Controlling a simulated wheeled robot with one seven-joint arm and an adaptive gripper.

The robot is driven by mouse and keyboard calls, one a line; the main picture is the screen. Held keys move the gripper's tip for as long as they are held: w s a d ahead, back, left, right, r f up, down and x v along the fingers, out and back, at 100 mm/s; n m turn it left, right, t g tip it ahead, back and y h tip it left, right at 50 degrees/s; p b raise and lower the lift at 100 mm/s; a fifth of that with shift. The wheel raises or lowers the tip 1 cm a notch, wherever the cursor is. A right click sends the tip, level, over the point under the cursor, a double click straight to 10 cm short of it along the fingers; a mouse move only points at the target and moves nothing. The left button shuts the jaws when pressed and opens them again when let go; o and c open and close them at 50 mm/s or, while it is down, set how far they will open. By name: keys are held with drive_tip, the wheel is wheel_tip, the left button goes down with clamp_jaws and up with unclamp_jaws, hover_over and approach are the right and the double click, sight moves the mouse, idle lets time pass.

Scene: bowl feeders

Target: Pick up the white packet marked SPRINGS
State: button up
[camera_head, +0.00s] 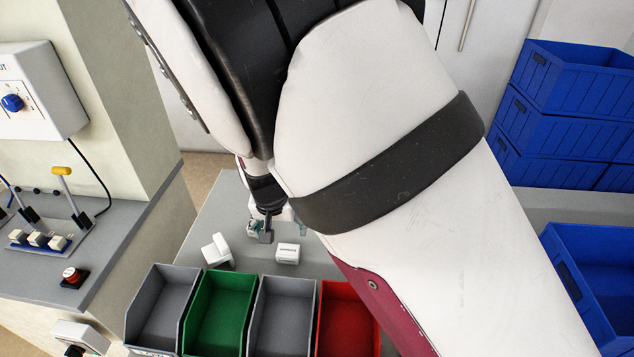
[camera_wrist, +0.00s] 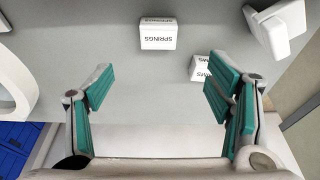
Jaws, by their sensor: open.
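The white packet marked SPRINGS (camera_wrist: 158,36) lies on the grey table in the upper middle of the wrist view, its lettering upside down there. The white packet (camera_head: 288,254) in the head view, right of my gripper (camera_head: 266,232), appears to be the same one. In the wrist view my gripper (camera_wrist: 160,92) is open and empty, its teal-padded fingers wide apart, with the SPRINGS packet beyond the fingertips. A second white packet (camera_wrist: 201,66) is partly hidden behind the right finger; its lettering is only partly visible.
A white angular part (camera_head: 217,250) lies left of the packet. Grey, green (camera_head: 218,312) and red (camera_head: 346,318) bins line the table's near side. A white rounded object (camera_wrist: 15,88) sits at the wrist view's left edge. Blue crates (camera_head: 570,130) are stacked right. My arm hides much of the table.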

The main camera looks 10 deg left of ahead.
hover_over(288, 250)
drive_tip(key=s, duration=0.1)
wheel_tip(288, 250, down, 8)
drive_tip(key=shift+f+b, duration=0.1)
drive_tip(key=shift+b, duration=0.2)
drive_tip(key=shift+x, duration=2.75)
drive_tip(key=shift+s, duration=0.15)
drive_tip(key=c, duration=1.3)
